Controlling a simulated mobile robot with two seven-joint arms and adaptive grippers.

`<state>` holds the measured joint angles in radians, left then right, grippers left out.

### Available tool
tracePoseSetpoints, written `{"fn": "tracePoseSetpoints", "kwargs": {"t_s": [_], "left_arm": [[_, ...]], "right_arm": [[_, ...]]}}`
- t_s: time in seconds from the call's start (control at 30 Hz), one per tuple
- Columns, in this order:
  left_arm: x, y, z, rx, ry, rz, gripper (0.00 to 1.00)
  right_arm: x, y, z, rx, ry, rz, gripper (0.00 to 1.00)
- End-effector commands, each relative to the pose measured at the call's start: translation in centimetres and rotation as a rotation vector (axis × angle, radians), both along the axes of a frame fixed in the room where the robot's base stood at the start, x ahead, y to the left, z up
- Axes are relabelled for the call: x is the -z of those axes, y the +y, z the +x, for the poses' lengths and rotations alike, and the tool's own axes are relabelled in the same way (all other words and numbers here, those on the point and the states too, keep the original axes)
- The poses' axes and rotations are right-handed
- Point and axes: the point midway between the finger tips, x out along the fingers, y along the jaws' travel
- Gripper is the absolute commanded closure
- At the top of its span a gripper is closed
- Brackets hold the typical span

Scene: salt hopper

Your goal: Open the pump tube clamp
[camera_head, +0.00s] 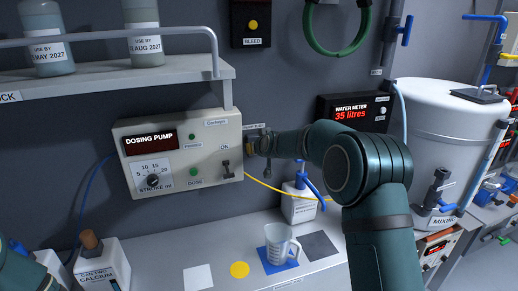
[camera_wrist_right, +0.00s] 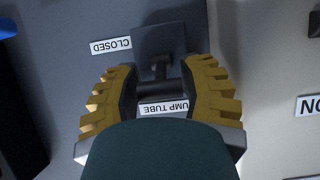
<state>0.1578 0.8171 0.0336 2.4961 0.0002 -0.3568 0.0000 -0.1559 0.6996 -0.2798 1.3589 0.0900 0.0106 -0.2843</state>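The pump tube clamp (camera_wrist_right: 160,68) is a dark plate with a stem and a short dark crossbar, right of the dosing pump (camera_head: 180,155). A CLOSED label (camera_wrist_right: 110,46) and a PUMP TUBE label (camera_wrist_right: 164,107) appear upside down beside it in the right wrist view. My right gripper (camera_wrist_right: 160,72) is at the clamp, its yellow fingers on either side of the crossbar. I cannot tell whether the pads press on it. In the head view my right gripper (camera_head: 258,143) partly hides the clamp. My left arm shows only at the lower left; its gripper is out of frame.
The pump's ON switch (camera_head: 226,170) is close left of my right gripper. A white pump bottle (camera_head: 300,205) and a clear jug (camera_head: 280,245) stand on the bench below. A shelf (camera_head: 120,82) with bottles is above left.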

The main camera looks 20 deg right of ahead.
Motion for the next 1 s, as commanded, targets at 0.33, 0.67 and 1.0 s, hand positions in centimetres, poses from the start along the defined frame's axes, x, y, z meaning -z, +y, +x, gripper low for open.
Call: {"fn": "tracePoseSetpoints", "kwargs": {"t_s": [0.33,0.67,1.0], "left_arm": [[0.0,0.0,0.0,0.0,0.0,0.0,0.53],[0.0,0.0,0.0,0.0,0.0,0.0,0.53],[0.0,0.0,0.0,0.0,0.0,0.0,0.53]], "right_arm": [[0.1,0.0,0.0,-0.001,0.003,0.0,0.33],[-1.6,0.0,-3.0,-0.001,0.001,0.0,0.33],[-4.7,-0.2,-8.7,-0.003,0.0,0.001,0.33]]}}
